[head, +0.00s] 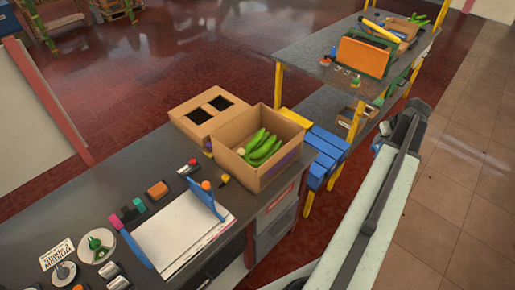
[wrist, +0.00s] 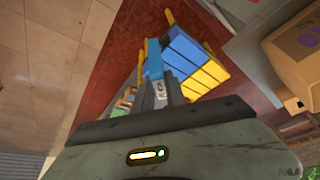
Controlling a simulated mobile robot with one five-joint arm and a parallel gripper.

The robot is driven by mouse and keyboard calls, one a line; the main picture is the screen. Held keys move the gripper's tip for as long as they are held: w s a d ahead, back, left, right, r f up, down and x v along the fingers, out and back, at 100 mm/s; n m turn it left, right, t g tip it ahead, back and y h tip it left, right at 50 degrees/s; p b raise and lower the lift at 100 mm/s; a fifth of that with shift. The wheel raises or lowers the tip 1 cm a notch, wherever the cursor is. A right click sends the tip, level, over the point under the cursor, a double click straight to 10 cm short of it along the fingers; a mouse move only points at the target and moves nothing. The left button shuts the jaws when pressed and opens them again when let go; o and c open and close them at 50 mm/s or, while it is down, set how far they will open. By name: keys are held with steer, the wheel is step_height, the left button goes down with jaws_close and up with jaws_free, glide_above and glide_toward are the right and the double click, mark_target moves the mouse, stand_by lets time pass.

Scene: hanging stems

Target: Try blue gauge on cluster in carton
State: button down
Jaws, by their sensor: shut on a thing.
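My gripper (wrist: 161,92) is shut on the blue gauge (wrist: 153,60), which sticks out beyond the fingertips in the wrist view. In the head view my gripper (head: 386,129) is at the right, out over the floor, with a small blue bit of the gauge (head: 376,147) beside it. The open cardboard carton (head: 270,180) stands on the near counter, left of my gripper and apart from it. The green banana cluster (head: 262,146) lies inside the carton. In the wrist view part of the carton (wrist: 290,65) shows at the right edge; the cluster is hidden there.
A blue stool-like stack with yellow legs (head: 325,150) stands between the carton and my gripper. A second table (head: 315,50) with an orange-and-green box is behind. The counter holds white papers (head: 180,232), a blue-ended holder and small tools. Tiled floor at right is clear.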

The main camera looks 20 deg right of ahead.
steer(key=shift+r+p, duration=2.1)
steer(key=shift+r, duration=0.3)
